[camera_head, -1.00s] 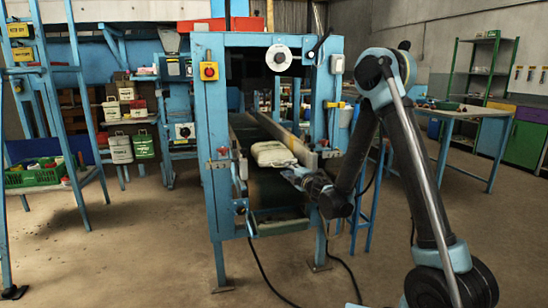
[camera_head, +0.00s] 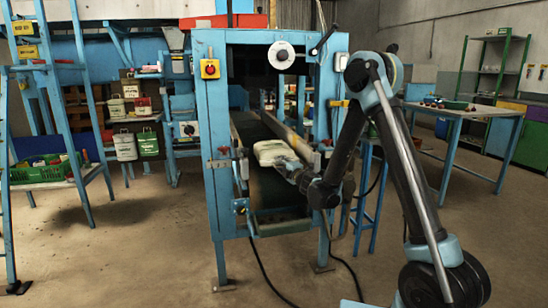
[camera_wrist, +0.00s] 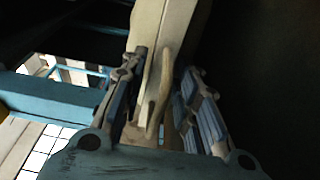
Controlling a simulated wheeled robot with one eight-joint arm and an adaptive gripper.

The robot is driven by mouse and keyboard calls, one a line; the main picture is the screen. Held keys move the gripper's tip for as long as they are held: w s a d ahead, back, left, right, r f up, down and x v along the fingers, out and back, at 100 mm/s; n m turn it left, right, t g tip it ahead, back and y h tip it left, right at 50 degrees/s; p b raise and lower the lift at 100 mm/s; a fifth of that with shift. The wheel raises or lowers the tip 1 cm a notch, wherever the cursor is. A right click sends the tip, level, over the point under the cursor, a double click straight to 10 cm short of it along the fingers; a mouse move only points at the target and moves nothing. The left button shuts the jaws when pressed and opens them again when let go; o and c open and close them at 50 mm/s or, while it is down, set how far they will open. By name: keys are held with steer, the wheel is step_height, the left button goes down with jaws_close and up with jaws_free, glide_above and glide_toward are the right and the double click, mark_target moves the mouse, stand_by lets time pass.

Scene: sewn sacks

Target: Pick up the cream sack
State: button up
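The cream sack (camera_head: 274,152) lies on the dark belt (camera_head: 270,190) inside the blue machine frame. My gripper (camera_head: 288,168) is at the sack's near right end and partly overlaps it in the head view. In the wrist view my gripper (camera_wrist: 165,62) has its two fingers well apart. A pale cream, folded edge (camera_wrist: 152,98) shows between the fingers; it looks like part of the sack. I cannot tell whether either finger touches it.
The blue machine frame (camera_head: 216,140) has posts close on both sides of the belt. A long rail (camera_head: 292,136) runs along the belt's right side. A blue stool (camera_head: 370,185) stands to the right, near my arm. Open floor (camera_head: 130,250) lies at the front left.

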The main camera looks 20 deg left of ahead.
steer(key=shift+w+d, duration=0.15)
steer(key=shift+d, duration=0.05)
jaws_close()
